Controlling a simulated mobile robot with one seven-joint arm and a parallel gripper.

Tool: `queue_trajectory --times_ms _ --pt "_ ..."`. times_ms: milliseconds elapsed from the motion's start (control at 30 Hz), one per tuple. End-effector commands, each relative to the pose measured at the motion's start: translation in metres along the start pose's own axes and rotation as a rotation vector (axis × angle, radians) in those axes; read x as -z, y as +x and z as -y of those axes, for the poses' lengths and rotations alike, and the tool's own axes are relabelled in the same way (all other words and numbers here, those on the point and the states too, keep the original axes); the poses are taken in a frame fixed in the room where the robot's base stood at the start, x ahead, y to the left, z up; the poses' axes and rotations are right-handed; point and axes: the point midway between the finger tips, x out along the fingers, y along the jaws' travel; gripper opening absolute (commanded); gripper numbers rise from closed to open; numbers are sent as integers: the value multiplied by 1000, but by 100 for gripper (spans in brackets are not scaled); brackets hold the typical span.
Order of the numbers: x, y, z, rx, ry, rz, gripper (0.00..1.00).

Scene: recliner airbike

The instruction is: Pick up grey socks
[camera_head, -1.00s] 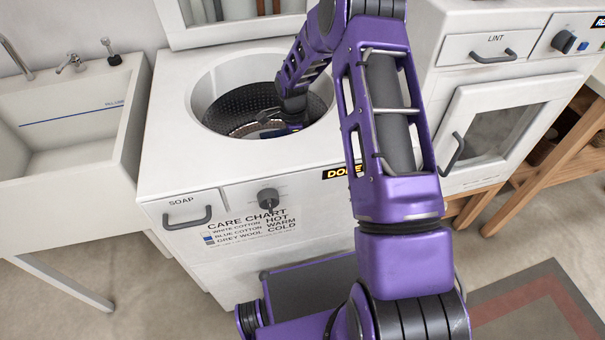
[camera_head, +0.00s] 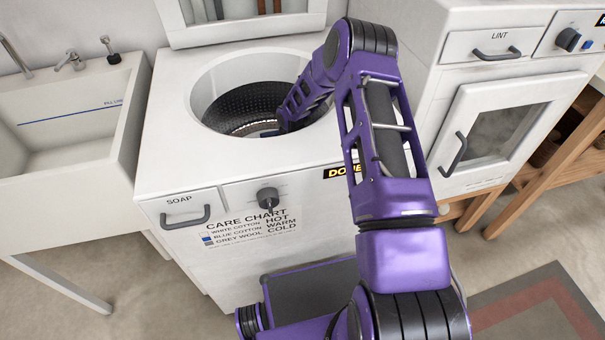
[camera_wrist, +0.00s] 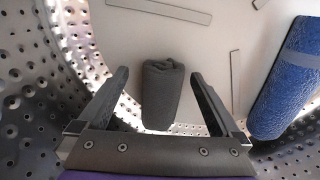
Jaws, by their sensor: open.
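The grey socks (camera_wrist: 161,92) show in the wrist view as a dark grey rolled bundle on the light floor of the washer drum. My gripper (camera_wrist: 160,78) is open, with one finger on each side of the bundle and a gap on both sides. I cannot tell how far above the floor the fingertips are. In the head view my arm reaches down into the round opening of the washer (camera_head: 180,160); the gripper and the socks are hidden there.
A blue textured roll (camera_wrist: 288,80) lies to the right of the socks in the drum. The perforated metal drum wall (camera_wrist: 40,85) curves close on the left. Outside, a sink (camera_head: 70,130) stands left of the washer and a dryer (camera_head: 490,120) right.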

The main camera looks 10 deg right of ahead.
Motion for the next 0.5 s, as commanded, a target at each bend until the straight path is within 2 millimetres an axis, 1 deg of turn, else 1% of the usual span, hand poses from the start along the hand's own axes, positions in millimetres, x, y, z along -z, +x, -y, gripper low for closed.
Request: queue_trajectory --times_ms 67,200,367,400,467,500 --pt "0 0 0 0 0 0 98" --pt "0 0 0 -1 0 0 73" --pt "0 0 0 -1 0 0 44" --pt "0 0 0 -1 0 0 37" --pt "0 0 0 -1 0 0 26" --pt "0 0 0 -1 0 0 25"
